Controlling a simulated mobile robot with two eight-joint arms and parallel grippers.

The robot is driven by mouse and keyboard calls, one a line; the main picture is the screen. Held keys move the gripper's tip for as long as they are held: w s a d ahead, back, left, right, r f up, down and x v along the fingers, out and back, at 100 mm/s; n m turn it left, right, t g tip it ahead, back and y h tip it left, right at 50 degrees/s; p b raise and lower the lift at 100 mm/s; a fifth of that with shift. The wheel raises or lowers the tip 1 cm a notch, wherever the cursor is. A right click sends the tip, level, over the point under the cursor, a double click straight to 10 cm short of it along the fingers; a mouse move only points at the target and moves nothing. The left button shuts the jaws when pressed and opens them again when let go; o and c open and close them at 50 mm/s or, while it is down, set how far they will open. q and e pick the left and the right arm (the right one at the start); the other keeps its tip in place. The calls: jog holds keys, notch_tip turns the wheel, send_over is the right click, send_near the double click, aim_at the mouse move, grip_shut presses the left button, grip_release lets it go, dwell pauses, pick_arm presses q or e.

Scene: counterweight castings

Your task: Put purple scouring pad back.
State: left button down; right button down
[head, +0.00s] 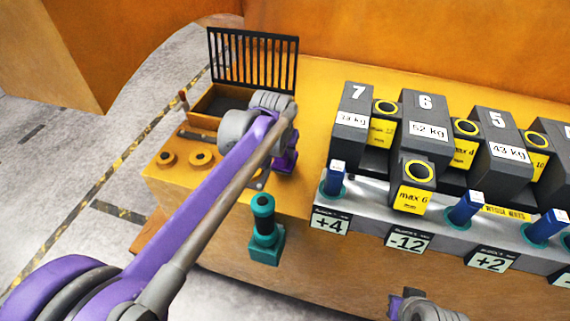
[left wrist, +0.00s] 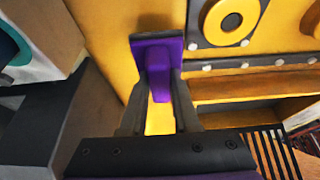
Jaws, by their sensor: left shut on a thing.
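The purple scouring pad (left wrist: 158,58) is a purple grip block on a flat dark-edged pad. It is between the two fingers of my left gripper (left wrist: 158,118), which is shut on it. In the head view the purple pad (head: 285,164) shows below my left wrist, over the orange bench near its middle. My wrist and arm hide part of the gripper there. I cannot tell whether the pad touches the bench.
A tray (head: 205,104) with a black slatted rack (head: 253,62) stands at the back left, beyond my left wrist. Round yellow fittings (head: 201,158) lie on the bench's left end. A teal fixture (head: 264,236) is at the front edge. Numbered grey weights (head: 426,122) fill the right.

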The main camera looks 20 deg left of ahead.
aim_at(285, 163)
pick_arm(q)
jog(key=shift+f, duration=2)
jog(key=shift+f, duration=0.1)
jog(key=c, duration=0.6)
grip_release()
jog(key=shift+c, duration=0.2)
jog(key=v, duration=1.2)
jog(key=shift+p, duration=0.3)
